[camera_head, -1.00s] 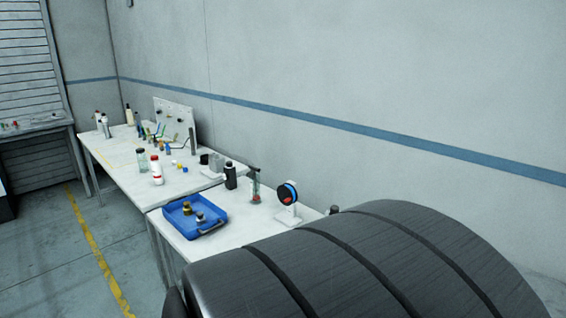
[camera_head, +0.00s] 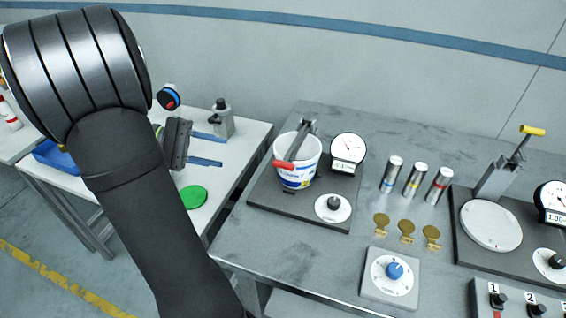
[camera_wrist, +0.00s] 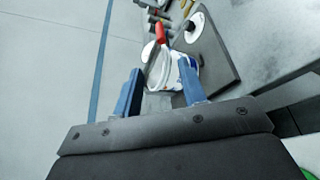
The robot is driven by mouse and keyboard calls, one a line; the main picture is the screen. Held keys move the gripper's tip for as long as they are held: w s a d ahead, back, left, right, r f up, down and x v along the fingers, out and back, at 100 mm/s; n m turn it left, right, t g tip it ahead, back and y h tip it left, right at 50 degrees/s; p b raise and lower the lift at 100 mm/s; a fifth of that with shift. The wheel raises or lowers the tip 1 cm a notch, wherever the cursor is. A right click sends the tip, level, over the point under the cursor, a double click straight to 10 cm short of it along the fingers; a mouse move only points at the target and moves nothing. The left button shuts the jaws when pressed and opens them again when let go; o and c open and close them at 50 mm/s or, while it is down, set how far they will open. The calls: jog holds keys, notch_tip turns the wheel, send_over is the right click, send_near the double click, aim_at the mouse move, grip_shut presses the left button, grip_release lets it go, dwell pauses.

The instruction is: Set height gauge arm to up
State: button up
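Two gauge stations with lever arms stand on the grey bench; I cannot tell which one is the height gauge. At the left one, a red-handled lever arm (camera_head: 290,160) lies low across a white tub (camera_head: 297,178) beside a dial (camera_head: 348,149). At the right one, a yellow-handled arm (camera_head: 520,142) is raised above a white round plate (camera_head: 490,224), with a dial (camera_head: 552,198) beside it. My gripper (camera_head: 222,151) is open and empty, left of the tub. The wrist view shows the red handle (camera_wrist: 160,33) and tub (camera_wrist: 171,72) ahead, beyond my blue fingers.
A blue-knob dial box (camera_head: 392,277) sits at the front, a numbered switch panel (camera_head: 515,303) at front right. A white table (camera_head: 240,150) with a green disc (camera_head: 193,197) is left.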

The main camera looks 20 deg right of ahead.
aim_at(275, 164)
jog(key=x, duration=1.6)
jog(key=shift+s+d+f, duration=0.1)
jog(key=shift+s+d, duration=0.05)
jog(key=shift+d, duration=0.15)
grip_shut()
